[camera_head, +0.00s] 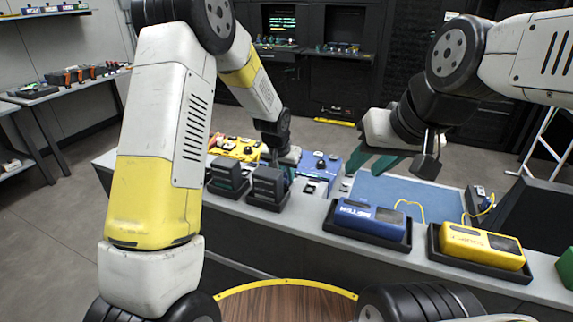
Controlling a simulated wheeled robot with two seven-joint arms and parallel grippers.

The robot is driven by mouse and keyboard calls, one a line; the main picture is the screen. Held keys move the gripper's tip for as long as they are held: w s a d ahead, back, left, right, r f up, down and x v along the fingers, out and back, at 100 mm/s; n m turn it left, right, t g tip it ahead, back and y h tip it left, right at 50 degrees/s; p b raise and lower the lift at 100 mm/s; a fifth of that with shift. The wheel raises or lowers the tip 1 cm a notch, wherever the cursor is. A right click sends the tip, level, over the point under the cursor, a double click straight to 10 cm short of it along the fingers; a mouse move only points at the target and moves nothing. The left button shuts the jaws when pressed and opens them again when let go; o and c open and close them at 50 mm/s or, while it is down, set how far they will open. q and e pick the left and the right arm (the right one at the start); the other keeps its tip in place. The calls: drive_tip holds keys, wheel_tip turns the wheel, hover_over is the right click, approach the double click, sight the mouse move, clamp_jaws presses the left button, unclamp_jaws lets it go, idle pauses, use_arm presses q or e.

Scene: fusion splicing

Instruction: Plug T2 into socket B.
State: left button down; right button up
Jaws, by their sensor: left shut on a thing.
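My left gripper (287,156) is over the bench among the small devices left of the blue mat. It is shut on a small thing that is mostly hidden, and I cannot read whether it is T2. My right gripper (378,162), with green fingers, hangs above the left part of the blue mat. Its fingers look apart, with nothing visible between them. A blue panel (318,163) with dark round parts lies just right of the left gripper. A yellow panel (236,148) lies to its left. No T2 or socket B label is readable.
Two dark block-shaped devices (268,187) stand in front of the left gripper. A blue boxed device (369,219) and a yellow one (481,246) sit in black trays at the front. Thin yellow cables rise behind them. The blue mat (425,195) is mostly clear.

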use_arm(q)
drive_tip(key=c, duration=1.3)
unclamp_jaws()
drive_tip(key=shift+o, duration=0.2)
drive_tip(key=shift+r, duration=0.15)
